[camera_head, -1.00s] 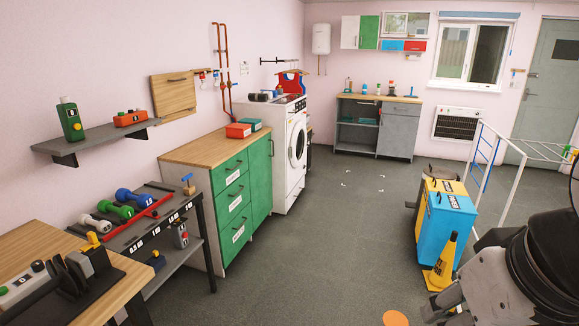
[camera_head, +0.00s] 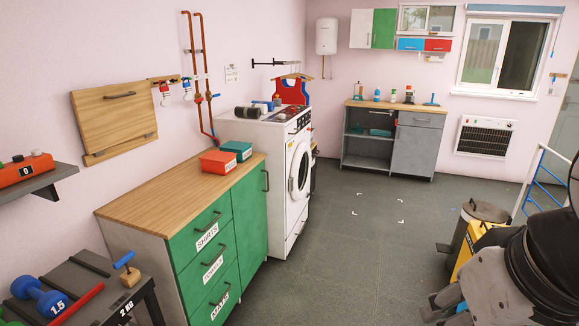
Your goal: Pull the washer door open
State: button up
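The white washer (camera_head: 270,150) stands against the left wall, just past the green cabinet. Its round washer door (camera_head: 299,171) faces right, is seen at a steep angle, and looks shut. My arm comes in at the lower right, and my gripper (camera_head: 434,304) shows small and dark at its end. The gripper is well apart from the washer, across open floor. Its fingers are too unclear to tell open from shut.
The green-fronted cabinet (camera_head: 215,232) with a wooden top (camera_head: 170,195) stands on the near side of the washer. A bin (camera_head: 478,215) and a yellow container (camera_head: 470,248) stand at the right, beside my arm. The grey floor (camera_head: 350,245) between is clear.

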aim_at(297, 194)
jog(key=i, duration=2)
jog(key=i+z, duration=0.15)
jog(key=i, duration=0.4)
jog(key=i+j+z, duration=0.15)
jog(key=i, duration=0.35)
jog(key=i+j+z, duration=0.15)
jog(key=i, duration=0.4)
jog(key=i+j+z, duration=0.15)
jog(key=i+j, duration=0.15)
jog(key=i, duration=0.2)
